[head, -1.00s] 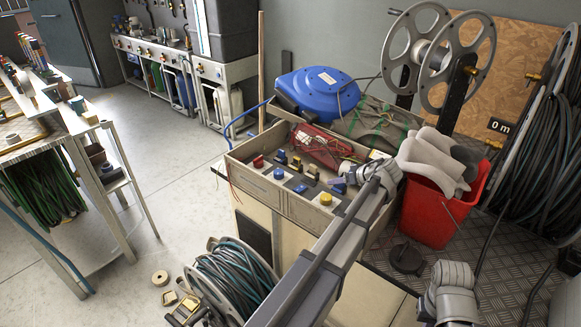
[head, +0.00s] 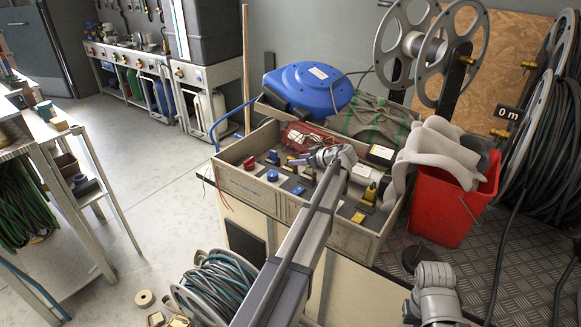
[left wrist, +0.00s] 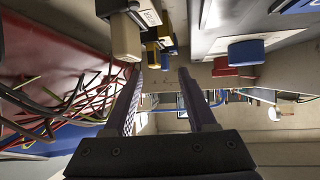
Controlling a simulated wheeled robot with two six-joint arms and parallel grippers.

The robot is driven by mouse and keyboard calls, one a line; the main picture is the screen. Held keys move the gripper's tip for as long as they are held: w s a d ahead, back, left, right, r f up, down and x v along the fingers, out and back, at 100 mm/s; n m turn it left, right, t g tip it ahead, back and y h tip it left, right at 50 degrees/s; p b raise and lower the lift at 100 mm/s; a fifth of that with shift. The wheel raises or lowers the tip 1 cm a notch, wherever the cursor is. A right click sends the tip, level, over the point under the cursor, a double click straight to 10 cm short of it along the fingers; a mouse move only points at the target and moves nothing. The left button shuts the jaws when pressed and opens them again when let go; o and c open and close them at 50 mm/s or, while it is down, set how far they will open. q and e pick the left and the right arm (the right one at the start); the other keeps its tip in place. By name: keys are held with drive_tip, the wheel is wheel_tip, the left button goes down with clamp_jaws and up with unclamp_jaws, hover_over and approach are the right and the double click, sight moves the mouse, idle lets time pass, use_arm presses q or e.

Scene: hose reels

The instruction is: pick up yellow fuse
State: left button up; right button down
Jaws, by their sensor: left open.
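I cannot tell for certain which one is the yellow fuse. My left gripper (head: 297,161) is over the box, its fingers pointing left, near a blue-and-yellow piece (head: 274,157). In the left wrist view the left gripper (left wrist: 158,72) is open with nothing between its fingers. Yellow-and-black pieces (left wrist: 153,55) show just beyond the fingertips. My left arm hides part of the box's middle.
A red knob (head: 249,163) and a blue knob (head: 272,175) stand in the box's left end. Red and loose wires (left wrist: 75,105) lie close beside the gripper. A red bucket (head: 447,207) stands right of the box; a blue reel (head: 308,88) is behind.

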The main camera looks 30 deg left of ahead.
use_arm(q)
drive_tip(key=shift+w+b+x, duration=0.15)
drive_tip(key=shift+b+x, duration=0.5)
drive_tip(key=shift+x, duration=0.65)
drive_tip(key=shift+w+b+x, duration=0.15)
drive_tip(key=shift+b+x, duration=0.5)
drive_tip(key=shift+x, duration=0.65)
drive_tip(key=shift+d, duration=0.15)
clamp_jaws()
